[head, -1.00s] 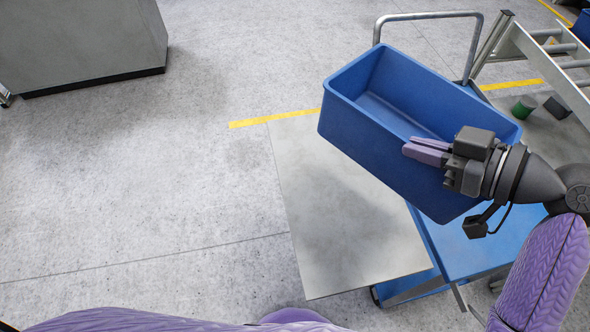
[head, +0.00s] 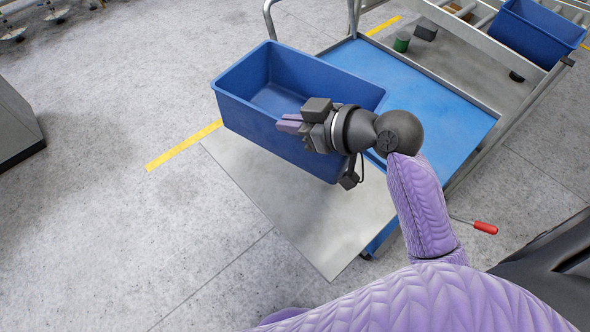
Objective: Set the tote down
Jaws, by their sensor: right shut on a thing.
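A blue open tote (head: 240,112) is in the middle of the head view, and the inside that shows looks empty. My right gripper (head: 288,124) is shut on the tote at its near long wall. The tote hangs over a grey plate (head: 330,235) and the left part of a cart with a blue deck (head: 425,90). It looks held above them, though the exact gap cannot be told. The gripper and forearm hide part of the tote's near side. My left gripper is not in view.
A second blue tote (head: 540,30) sits at a roller conveyor at the upper right. A green cylinder (head: 402,41) and a dark block (head: 425,30) lie beyond the cart deck. A red-tipped handle (head: 485,228) is at the right. The left floor is open, with a yellow line (head: 180,147).

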